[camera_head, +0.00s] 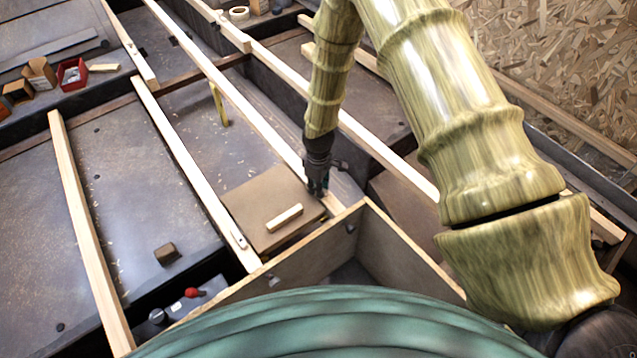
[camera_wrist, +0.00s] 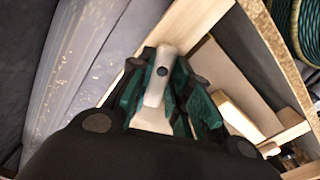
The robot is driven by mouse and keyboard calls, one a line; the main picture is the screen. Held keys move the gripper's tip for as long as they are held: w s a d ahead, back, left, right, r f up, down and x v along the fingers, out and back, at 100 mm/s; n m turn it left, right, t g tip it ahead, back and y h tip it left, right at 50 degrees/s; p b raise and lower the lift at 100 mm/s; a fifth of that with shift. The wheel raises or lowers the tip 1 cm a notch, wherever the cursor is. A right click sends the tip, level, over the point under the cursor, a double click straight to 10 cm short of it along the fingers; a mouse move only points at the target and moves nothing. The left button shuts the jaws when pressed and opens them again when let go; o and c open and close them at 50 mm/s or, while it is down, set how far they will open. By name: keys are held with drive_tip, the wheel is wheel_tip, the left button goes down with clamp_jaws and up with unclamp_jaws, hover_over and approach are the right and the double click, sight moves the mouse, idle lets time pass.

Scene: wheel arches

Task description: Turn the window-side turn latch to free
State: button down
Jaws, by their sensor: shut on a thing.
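A brown hatch panel (camera_head: 262,208) with a pale wooden bar handle (camera_head: 285,217) lies between two pale battens. My gripper (camera_head: 320,188) is at the panel's right edge, by the right batten. In the wrist view, its teal fingers (camera_wrist: 160,90) are shut around a pale wooden turn latch (camera_wrist: 165,65) with a dark screw. The latch's near end is between the fingers, and they partly hide it. In the head view my gripper hides this latch. A second pale latch (camera_head: 238,239) lies along the left batten. Which side the window is on cannot be told.
An open wooden box frame (camera_head: 310,260) stands close in front of the panel. Left of it are a dark unit with a red knob (camera_head: 192,292) and a small brown block (camera_head: 167,254). A yellow strip (camera_head: 219,104) stands behind the panel.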

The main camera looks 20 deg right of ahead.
drive_tip(key=m, duration=0.2)
drive_tip(key=m+p, duration=0.1)
drive_tip(key=m, duration=0.1)
drive_tip(key=shift+w+d+m+p, duration=0.15)
drive_tip(key=shift+m+p, duration=0.15)
idle(0.5)
drive_tip(key=c, duration=1.3)
unclamp_jaws()
drive_tip(key=shift+r, duration=6)
